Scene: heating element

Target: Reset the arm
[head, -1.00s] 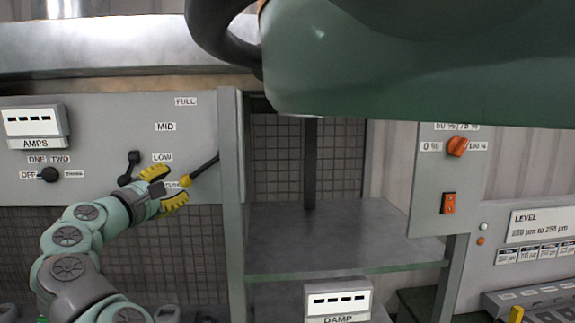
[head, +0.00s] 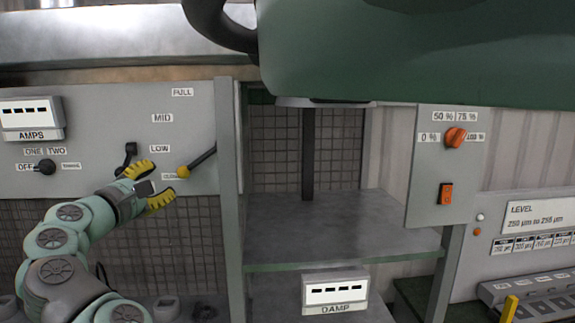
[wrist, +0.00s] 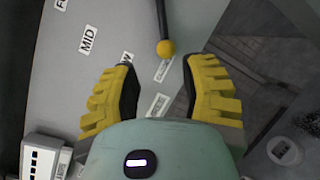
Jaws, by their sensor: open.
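My gripper (head: 158,183) has yellow ridged fingers and is open and empty in front of the grey panel at the left of the head view. In the wrist view the two fingers (wrist: 162,98) stand wide apart with nothing between them. A black lever with a yellow ball end (head: 184,171) sticks out from the panel, just right of and above my fingertips, apart from them. In the wrist view the ball (wrist: 166,47) is beyond the fingertips, not held. My green arm (head: 73,228) reaches in from the lower left.
The panel (head: 100,110) carries FULL, MID and LOW labels, an AMPS meter (head: 31,119) and a black knob (head: 46,167). A grey shelf (head: 330,225) is right of it, above a DAMP meter (head: 336,290). An orange dial (head: 455,138) and switch are further right.

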